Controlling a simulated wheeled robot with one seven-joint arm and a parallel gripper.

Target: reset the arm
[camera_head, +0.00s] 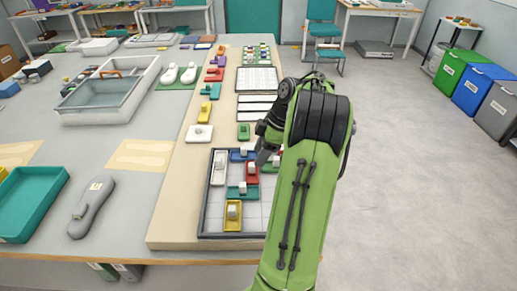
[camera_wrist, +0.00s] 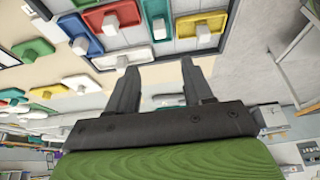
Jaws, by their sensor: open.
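My green arm (camera_head: 312,190) reaches in from the bottom of the head view, over the right edge of the table. My gripper (camera_wrist: 165,75) shows in the wrist view with its two dark fingers apart and nothing between them. In the head view the gripper is mostly hidden behind the arm's dark joint, near a framed tray (camera_head: 209,218). The tray holds several small coloured blocks with pale knobs, among them a yellow one (camera_head: 233,221). The right part of the tray is hidden by my arm.
A wooden board (camera_head: 175,215) carries more coloured pieces and panels. A teal tray (camera_head: 30,200), a grey insole-shaped piece (camera_head: 92,207) and a clear-lidded box (camera_head: 110,92) lie to the left. Green, blue and grey bins (camera_head: 478,85) stand at the right. The floor (camera_head: 420,190) right of my arm is clear.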

